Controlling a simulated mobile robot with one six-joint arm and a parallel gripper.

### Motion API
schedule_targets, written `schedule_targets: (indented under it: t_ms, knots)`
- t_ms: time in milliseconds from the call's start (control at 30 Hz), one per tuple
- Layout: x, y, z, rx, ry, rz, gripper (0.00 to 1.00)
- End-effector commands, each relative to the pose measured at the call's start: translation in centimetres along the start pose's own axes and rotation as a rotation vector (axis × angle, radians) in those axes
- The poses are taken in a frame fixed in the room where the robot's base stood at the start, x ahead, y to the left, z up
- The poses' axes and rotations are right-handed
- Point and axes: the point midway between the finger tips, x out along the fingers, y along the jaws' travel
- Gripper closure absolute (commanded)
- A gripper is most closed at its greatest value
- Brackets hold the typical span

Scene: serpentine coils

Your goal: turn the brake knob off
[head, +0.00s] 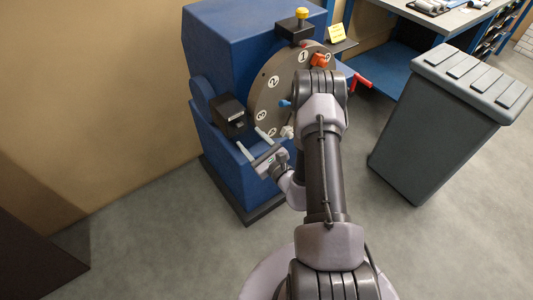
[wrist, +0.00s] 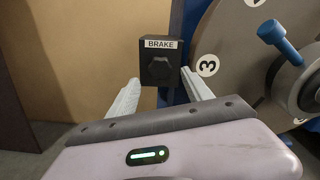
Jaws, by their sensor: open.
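The black brake box (wrist: 148,50) has a white BRAKE label and a dark faceted brake knob (wrist: 160,68) on its front in the wrist view. In the head view the brake box (head: 228,108) is mounted on the left front of the blue machine. My gripper (head: 250,138) is open and empty, a little below and in front of the box. In the wrist view its two pale fingers (wrist: 160,76) point toward the box, one on each side of the knob's line. I see no finger touching the knob. The knob's setting cannot be read.
The blue machine (head: 215,45) carries a large grey numbered disc (head: 266,90) right of the box, with a blue handle (wrist: 281,42). A red crank (head: 360,81) and a grey bin (head: 440,115) stand to the right. Floor to the left is clear.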

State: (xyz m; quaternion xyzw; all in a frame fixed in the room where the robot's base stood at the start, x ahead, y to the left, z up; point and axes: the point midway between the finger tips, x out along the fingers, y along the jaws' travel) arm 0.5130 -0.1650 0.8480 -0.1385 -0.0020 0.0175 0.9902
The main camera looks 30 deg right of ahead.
Motion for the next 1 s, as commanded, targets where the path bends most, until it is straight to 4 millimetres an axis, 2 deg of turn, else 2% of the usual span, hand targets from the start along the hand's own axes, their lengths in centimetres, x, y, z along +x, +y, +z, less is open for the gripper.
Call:
schedule_targets:
  t_ms: [33,200,300,400,567,933,1000]
  knots:
    - [-1.7,-0.2,0.1,0.006,0.006,-0.006,0.41]
    - [-7.4,-0.2,0.1,0.007,0.006,-0.009,0.41]
    - [-10.0,-0.2,0.1,0.005,0.005,-0.008,0.41]
    - [-11.7,-0.2,0.1,0.004,0.004,-0.006,0.41]
    - [-12.8,0.0,0.1,0.001,0.001,-0.003,0.41]
    - [-12.8,0.0,0.0,0.0,0.0,-0.001,0.41]
    - [-12.6,0.1,0.6,-0.004,-0.013,0.016,0.41]
